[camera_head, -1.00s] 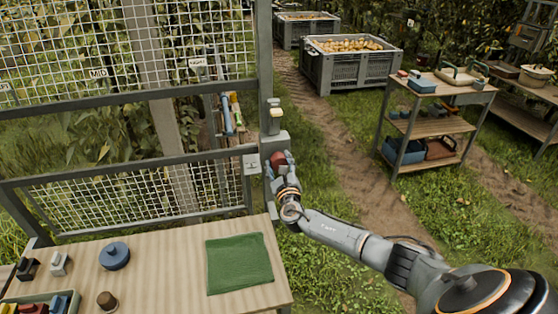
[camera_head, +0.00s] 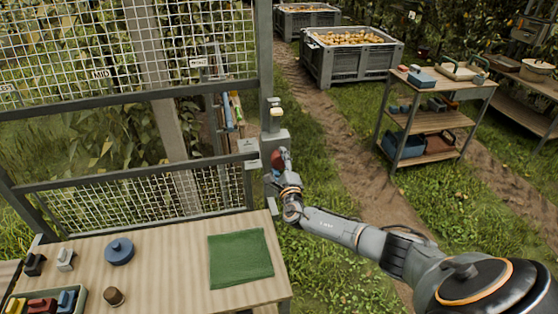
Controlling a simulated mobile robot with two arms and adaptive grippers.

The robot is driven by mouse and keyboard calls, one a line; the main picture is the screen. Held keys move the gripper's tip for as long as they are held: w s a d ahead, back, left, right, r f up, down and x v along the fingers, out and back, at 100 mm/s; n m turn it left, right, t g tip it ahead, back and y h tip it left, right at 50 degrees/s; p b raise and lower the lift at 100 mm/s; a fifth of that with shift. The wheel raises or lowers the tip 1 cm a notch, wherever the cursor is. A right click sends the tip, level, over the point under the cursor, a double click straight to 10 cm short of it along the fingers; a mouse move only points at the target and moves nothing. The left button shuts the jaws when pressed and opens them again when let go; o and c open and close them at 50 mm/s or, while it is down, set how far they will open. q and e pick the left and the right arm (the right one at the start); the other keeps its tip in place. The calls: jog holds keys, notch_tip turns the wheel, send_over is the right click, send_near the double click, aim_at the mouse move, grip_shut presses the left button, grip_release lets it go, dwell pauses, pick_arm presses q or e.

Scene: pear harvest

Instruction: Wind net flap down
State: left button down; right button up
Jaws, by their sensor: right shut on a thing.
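The wire-mesh net stands at the left in a grey metal frame. Its lower mesh panel (camera_head: 150,203) hangs below a slanting grey bar (camera_head: 130,174). The upper mesh (camera_head: 60,50) lies above a clear gap. A grey box (camera_head: 273,145) sits on the post at the frame's right end, with a red knob (camera_head: 278,159) low on it. My right gripper (camera_head: 281,168) reaches up to this box and is shut on the red knob, partly covering it. My left gripper is out of view.
A wooden table (camera_head: 170,270) in front holds a green cloth (camera_head: 240,258), a blue round lid (camera_head: 119,251), a brown cup-like piece (camera_head: 113,296) and a tray of coloured items. A wooden shelf cart (camera_head: 430,122) and a grey crate of pears (camera_head: 345,68) stand beyond. Grass lies beneath my right arm.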

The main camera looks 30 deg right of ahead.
jog(key=shift+f, duration=0.1)
dwell(0.3)
jog(key=o, duration=1.2)
jog(key=shift+c, duration=0.2)
jog(key=v, duration=1.2)
